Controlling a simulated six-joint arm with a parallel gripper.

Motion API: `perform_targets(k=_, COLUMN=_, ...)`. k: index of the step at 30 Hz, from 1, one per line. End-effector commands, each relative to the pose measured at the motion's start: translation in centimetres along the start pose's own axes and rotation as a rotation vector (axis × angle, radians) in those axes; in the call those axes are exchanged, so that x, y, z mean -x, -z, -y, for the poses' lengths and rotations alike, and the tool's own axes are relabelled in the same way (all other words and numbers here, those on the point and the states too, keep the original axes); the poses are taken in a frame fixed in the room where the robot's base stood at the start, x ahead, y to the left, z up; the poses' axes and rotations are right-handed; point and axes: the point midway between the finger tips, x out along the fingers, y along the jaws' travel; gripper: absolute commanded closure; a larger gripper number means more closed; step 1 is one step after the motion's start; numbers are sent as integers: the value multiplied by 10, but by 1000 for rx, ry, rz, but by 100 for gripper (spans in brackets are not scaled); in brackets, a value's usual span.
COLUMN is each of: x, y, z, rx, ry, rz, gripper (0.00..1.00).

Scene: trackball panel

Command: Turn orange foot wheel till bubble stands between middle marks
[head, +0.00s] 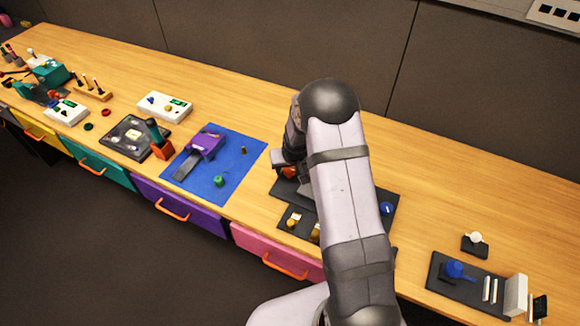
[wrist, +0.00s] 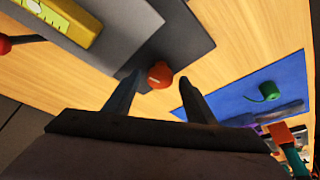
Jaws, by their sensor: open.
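The orange foot wheel (wrist: 160,74) shows in the wrist view at the edge of a dark grey plate (wrist: 190,32). My gripper (wrist: 160,80) is open, with one finger on either side of the wheel in the picture; I cannot tell whether either touches it. A yellow level (wrist: 68,20) with marks lies at the upper left of the wrist view, cut by the frame edge; its bubble cannot be made out clearly. In the head view the orange wheel (head: 289,172) shows small beside my arm, which hides much of the plate.
A blue mat (head: 242,165) with a purple device (head: 205,145) and a green piece (head: 219,181) lies left of the plate. A blue knob (head: 386,209) shows right of my arm. Bare wood (head: 440,190) is free further right.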

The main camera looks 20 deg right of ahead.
Motion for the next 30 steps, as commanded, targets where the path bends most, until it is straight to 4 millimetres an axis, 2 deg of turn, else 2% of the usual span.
perform_targets(k=10, x=-3, y=0, z=0, rx=0, ry=0, rz=-1, gripper=50)
perform_targets(k=11, x=-3, y=0, z=0, rx=0, ry=0, rz=-1, gripper=52)
perform_targets(k=15, x=-3, y=0, z=0, rx=0, ry=0, rz=-1, gripper=86)
perform_targets(k=16, x=-3, y=0, z=0, rx=0, ry=0, rz=-1, gripper=90)
perform_targets(k=30, x=-4, y=-2, z=-1, rx=56, ry=21, rz=5, gripper=90)
